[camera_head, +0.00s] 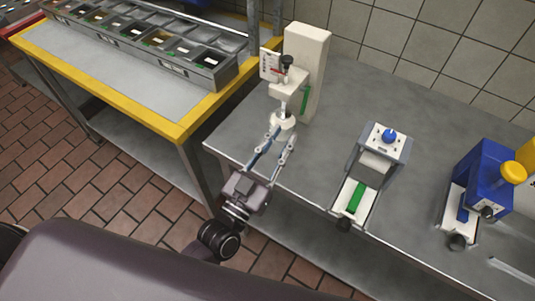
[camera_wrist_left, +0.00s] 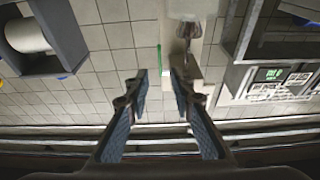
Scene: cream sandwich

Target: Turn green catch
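A tall cream-white machine (camera_head: 308,66) stands at the back left of the grey metal table, with a black knob on its front part. A narrow green catch (camera_head: 305,99) sits upright on its side. In the left wrist view a thin green strip (camera_wrist_left: 159,58) shows beyond the fingertips, beside a pale machine part (camera_wrist_left: 186,57). My left gripper (camera_head: 282,136) is open and empty, its fingers pointing at the machine's white lower spout (camera_head: 283,119). The fingertips also show in the left wrist view (camera_wrist_left: 160,75), apart from each other. Contact with the machine cannot be told. My right gripper is out of view.
A grey device with a blue knob (camera_head: 389,136) and a green bar (camera_head: 355,197) stands to the right. A blue machine (camera_head: 484,177) stands further right. A yellow-edged table (camera_head: 125,75) with ingredient bins (camera_head: 160,50) is at the left. Tiled wall lies behind.

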